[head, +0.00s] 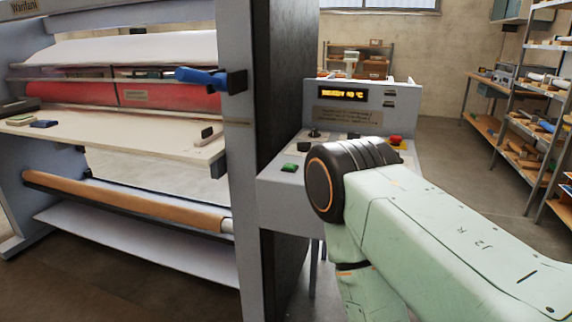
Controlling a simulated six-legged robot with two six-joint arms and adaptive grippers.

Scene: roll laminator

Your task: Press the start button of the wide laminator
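The wide laminator (236,60) fills the left half of the head view, with a red roller (65,92) and a flat feed table (120,130). At its right end stands a grey control console (285,205). A green button (290,168) sits on the console's sloped top near its left front edge, in plain view. A red knob (395,140) sits at the top's right. My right arm reaches in from the lower right and covers part of the console. Its gripper is hidden or out of frame. My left gripper does not show.
The console's upright panel has a lit amber display (342,94). A blue-handled lever (202,77) sticks out by the laminator's right end. A brown roll (120,201) lies low in the frame. Shelves (535,130) line the right wall, with open floor (455,160) before them.

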